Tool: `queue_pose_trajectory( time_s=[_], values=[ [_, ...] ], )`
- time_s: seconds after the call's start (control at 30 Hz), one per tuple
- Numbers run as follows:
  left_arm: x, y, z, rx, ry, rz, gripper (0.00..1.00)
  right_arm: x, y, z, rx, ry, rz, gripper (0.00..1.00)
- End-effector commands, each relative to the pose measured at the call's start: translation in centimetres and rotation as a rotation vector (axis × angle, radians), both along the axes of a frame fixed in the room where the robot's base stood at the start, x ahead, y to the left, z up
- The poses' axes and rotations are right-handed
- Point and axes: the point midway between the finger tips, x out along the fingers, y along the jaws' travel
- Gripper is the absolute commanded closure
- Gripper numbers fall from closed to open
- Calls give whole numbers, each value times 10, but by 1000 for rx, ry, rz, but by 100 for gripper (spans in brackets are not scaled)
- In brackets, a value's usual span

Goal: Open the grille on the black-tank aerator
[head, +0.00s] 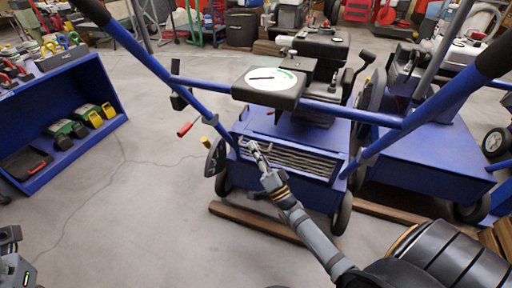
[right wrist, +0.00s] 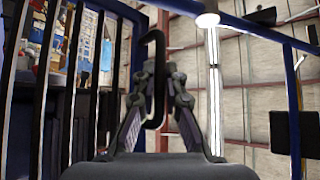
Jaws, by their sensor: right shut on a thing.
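The aerator with the black tank (head: 322,48) stands in the middle of the head view, with a blue body and blue handlebars. Its dark slatted grille (head: 300,163) is on the side facing me. My right gripper (head: 257,152) is at the grille's upper left part. In the right wrist view my right gripper (right wrist: 157,105) is shut on a black loop handle (right wrist: 153,50), which stands between its fingers. The grille's bars (right wrist: 72,80) run along the left there. I cannot tell whether the grille is ajar. My left gripper (head: 10,258) shows only in part at the lower left edge.
A second blue aerator (head: 420,150) stands close on the right. A wooden beam (head: 255,220) lies on the floor before the middle aerator. A blue shelf (head: 60,115) with tools stands at the left. The floor between shelf and aerator is clear.

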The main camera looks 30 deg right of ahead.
Motion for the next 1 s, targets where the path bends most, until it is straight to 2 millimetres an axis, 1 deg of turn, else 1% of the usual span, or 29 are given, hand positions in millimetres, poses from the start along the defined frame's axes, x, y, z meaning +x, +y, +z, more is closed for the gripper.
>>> queue_pose_trajectory(
  time_s=[0.27,0.3,0.37,0.67,0.77,1.0],
  values=[
    [0,0,0,0,0,0,46,0,0,-1,0,1,0,100],
    [0,0,0,0,0,0,46,0,0,-1,0,1,0,87],
    [0,0,0,0,0,0,46,0,0,-1,0,1,0,79],
    [0,1,0,-3,0,0,46,-1,0,-1,0,1,0,79],
    [0,1,0,-3,0,0,46,-10,-2,-8,-1,3,0,79],
    [0,0,0,-2,0,0,46,-48,-7,-33,-1,4,0,79]
  ],
)
